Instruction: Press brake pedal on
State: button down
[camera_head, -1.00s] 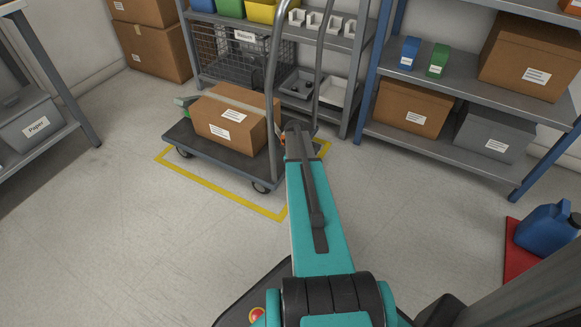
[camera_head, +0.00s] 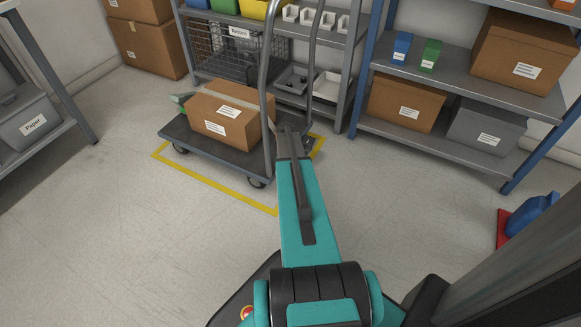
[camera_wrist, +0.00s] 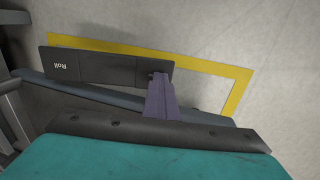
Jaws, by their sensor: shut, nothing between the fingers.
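A flat dark pedal plate (camera_wrist: 92,66) lettered "Roll" shows upside down in the wrist view, with a seam dividing it from a plain right-hand section. My gripper (camera_wrist: 159,78) is shut and empty. Its narrow fingers overlap the right end of the plate; I cannot tell whether they touch it. No "brake" lettering is visible. In the head view, the platform cart (camera_head: 224,155) stands with a cardboard box on it. My arm reaches to the cart's handle end and hides the pedal and fingertips there.
A yellow floor outline (camera_head: 225,192) surrounds the cart. The cart's upright handle (camera_head: 267,85) stands close to my arm. Shelves (camera_head: 450,140) stand behind and right. A blue jug (camera_head: 532,215) is on the right. The floor at front left is clear.

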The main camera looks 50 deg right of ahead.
jog(key=shift+s+d+f, duration=0.1)
jog(key=shift+s+f, duration=0.1)
jog(key=shift+s, duration=0.2)
jog(key=shift+r, duration=0.2)
jog(key=shift+w+a+r+p, duration=0.1)
jog(key=shift+a+r+p, duration=0.1)
jog(key=shift+r+p, duration=0.35)
jog(key=a+r+p, duration=0.3)
jog(key=r+p, duration=0.2)
jog(key=r, duration=0.7)
jog(key=shift+a+r, duration=0.2)
jog(key=shift+r, duration=0.05)
jog(key=shift+s, duration=0.2)
